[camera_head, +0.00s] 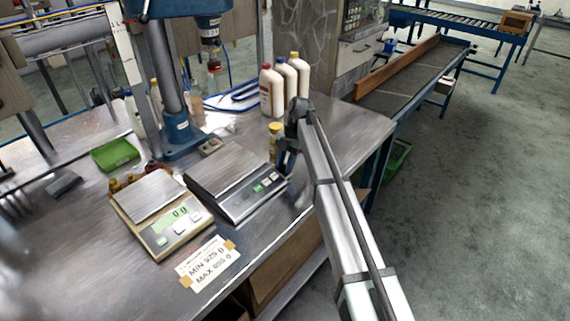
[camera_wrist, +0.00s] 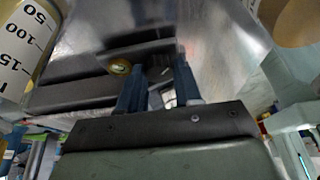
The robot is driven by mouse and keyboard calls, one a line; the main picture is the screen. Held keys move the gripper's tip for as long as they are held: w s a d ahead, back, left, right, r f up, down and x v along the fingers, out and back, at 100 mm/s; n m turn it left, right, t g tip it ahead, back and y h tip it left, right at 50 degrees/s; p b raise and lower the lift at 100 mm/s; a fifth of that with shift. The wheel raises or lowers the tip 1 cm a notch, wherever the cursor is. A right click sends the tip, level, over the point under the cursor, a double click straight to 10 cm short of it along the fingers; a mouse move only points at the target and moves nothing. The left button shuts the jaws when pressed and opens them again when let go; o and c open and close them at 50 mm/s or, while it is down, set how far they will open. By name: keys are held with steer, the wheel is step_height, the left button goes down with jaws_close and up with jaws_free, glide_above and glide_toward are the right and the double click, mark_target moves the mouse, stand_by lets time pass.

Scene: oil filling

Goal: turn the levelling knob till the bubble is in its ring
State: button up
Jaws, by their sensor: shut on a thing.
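The dark scale (camera_head: 228,172) with a steel pan and a small green display stands right of the middle of the bench. My gripper (camera_head: 287,162) is low at its right side, next to the back corner. In the wrist view, the two blue fingers of my gripper (camera_wrist: 160,88) are shut on the levelling knob, which is mostly hidden between them. A small round yellow-green bubble level (camera_wrist: 119,67) shows on the dark scale body just left of the fingers. The bubble's place in its ring is too small to tell.
A yellow-capped bottle (camera_head: 275,130) stands close behind my gripper. A marked measuring vessel (camera_wrist: 25,42) is at the left in the wrist view. A beige scale (camera_head: 160,212) reading 00 and a MIN/MAX card (camera_head: 208,263) are to the left. Several white bottles (camera_head: 278,88) stand behind.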

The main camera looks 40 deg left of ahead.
steer(key=shift+d+m+y, duration=0.1)
steer(key=shift+m+y, duration=0.5)
steer(key=shift+m, duration=0.9)
steer(key=o, duration=1)
steer(key=shift+o, duration=0.2)
steer(key=v, duration=1.3)
steer(key=shift+r, duration=0.4)
steer(key=shift+w, duration=0.1)
